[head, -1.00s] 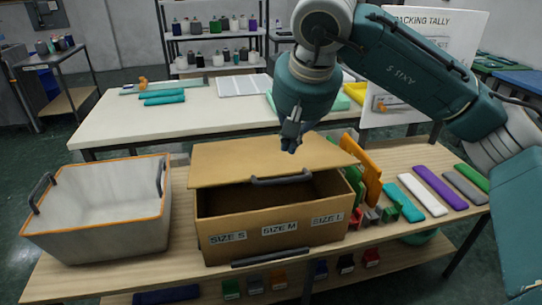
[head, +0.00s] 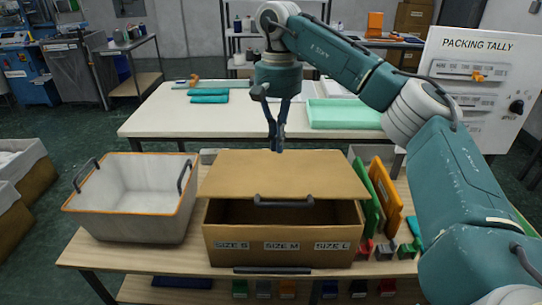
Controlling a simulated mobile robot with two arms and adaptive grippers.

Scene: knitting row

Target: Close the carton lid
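The brown carton (head: 284,244) stands on the wooden bench, its front labelled SIZE S, SIZE M and SIZE L. Its lid (head: 284,173) is partly open: the front edge, with a dark handle (head: 284,201), is raised above the front rim, leaving a dark gap. The inside is in shadow. My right gripper (head: 277,149) points down at the lid's far edge in the picture, with its fingertips together and nothing seen between them. I cannot tell whether it touches the lid. My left gripper is not in view.
A grey bin (head: 130,222) with an orange rim stands left of the carton. Green and orange boards (head: 386,198) and small coloured blocks stand close to its right. A white table (head: 165,118) is behind. The PACKING TALLY board (head: 478,75) rises at right.

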